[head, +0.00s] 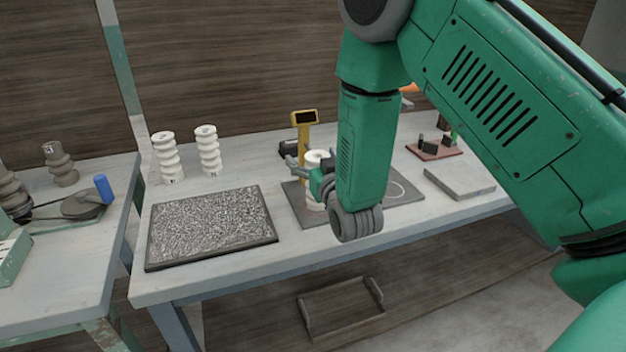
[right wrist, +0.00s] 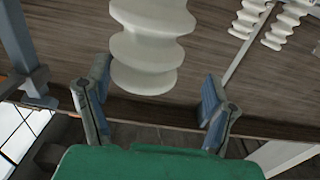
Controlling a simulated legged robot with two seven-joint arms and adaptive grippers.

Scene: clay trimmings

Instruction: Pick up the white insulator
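A ribbed white insulator (head: 315,158) stands upright on a dark mat (head: 290,192) on the workbench. My right gripper (head: 310,172) is at this insulator and partly hides it in the head view. In the right wrist view the insulator (right wrist: 148,45) is between and just beyond the two blue-padded fingertips of the gripper (right wrist: 155,80). The fingers are apart, with a clear gap on the right side; I cannot tell whether the left finger touches. Two more white insulators, one (head: 167,157) and another (head: 208,150), stand at the back left of the bench. My left gripper is not in view.
A black-framed tray (head: 210,225) of grey speckled material lies at the front left of the bench. A yellow post with a display (head: 304,119) stands behind the insulator. A grey slab (head: 460,181) and a reddish board (head: 434,151) with dark blocks are at the right.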

